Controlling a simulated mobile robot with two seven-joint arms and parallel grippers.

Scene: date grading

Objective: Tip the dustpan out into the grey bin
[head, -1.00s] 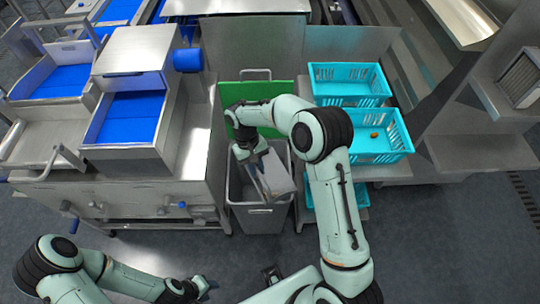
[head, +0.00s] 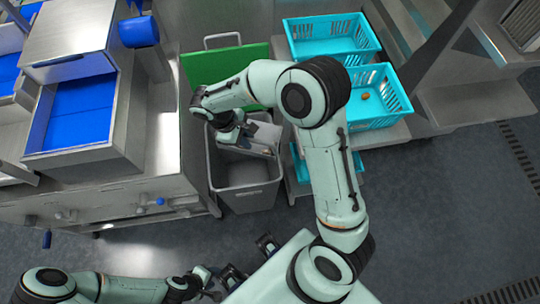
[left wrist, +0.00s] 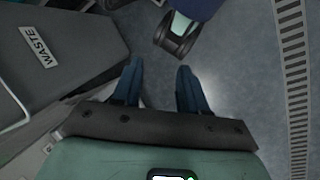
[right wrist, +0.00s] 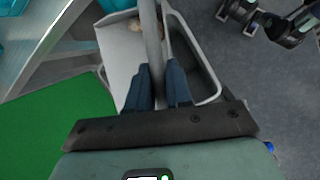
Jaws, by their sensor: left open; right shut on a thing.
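The grey bin (head: 246,196) stands on the floor, open at the top; its WASTE label shows in the left wrist view (left wrist: 70,50). My right gripper (head: 243,138) is over the bin's opening, shut on the handle of the pale grey dustpan (head: 265,132). In the right wrist view the handle runs between the fingers (right wrist: 159,88). The pan (right wrist: 122,50) lies beside and partly over the bin's opening, with some small tan bits in it. How steeply it tilts is hard to tell. My left gripper (left wrist: 160,85) is open and empty, low and away from the bin.
A green panel (head: 215,66) stands behind the bin. Steel machinery with a blue belt (head: 83,112) is to the left. Turquoise crates (head: 375,112) stand on a rack to the right, one holding a small brown item. Floor in front is clear.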

